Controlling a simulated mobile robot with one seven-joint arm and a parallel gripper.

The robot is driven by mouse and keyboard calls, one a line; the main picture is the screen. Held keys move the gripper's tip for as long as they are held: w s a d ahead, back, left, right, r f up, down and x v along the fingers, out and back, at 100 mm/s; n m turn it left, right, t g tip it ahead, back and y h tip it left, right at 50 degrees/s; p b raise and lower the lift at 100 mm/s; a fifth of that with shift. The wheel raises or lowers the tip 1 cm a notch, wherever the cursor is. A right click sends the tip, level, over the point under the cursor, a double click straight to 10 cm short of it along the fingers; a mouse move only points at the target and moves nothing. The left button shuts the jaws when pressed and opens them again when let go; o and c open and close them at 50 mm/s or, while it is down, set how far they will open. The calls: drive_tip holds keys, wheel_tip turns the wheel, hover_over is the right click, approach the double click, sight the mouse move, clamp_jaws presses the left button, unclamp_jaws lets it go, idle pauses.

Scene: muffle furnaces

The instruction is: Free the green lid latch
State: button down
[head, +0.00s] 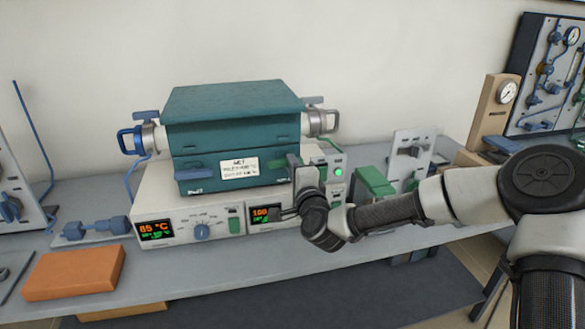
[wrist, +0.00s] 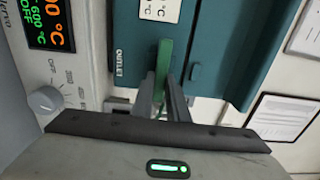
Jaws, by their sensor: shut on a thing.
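The green lid latch (wrist: 163,58) is a flat green lever on the teal furnace's front. In the head view the latch (head: 277,164) shows at the right of the furnace front, beside my gripper. My gripper (wrist: 164,88) is shut on the latch, with one dark finger on each side of it. In the head view my gripper (head: 296,167) is partly hidden by my wrist. The teal furnace (head: 235,107) has its lid down and sits on a white control base (head: 178,226).
A blue lever (head: 192,173) is at the front left of the furnace. Digital displays (head: 156,230) and a knob (head: 201,232) are below. Green blocks (head: 374,183) stand to the right. An orange brick (head: 74,272) lies front left. A gauge stand (head: 494,108) is at the back right.

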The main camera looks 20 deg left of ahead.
idle(0.3)
drive_tip(key=c, duration=1.7)
unclamp_jaws()
drive_tip(key=p+v, duration=0.2)
drive_tip(key=v, duration=1.5)
drive_tip(key=shift+s, duration=0.25)
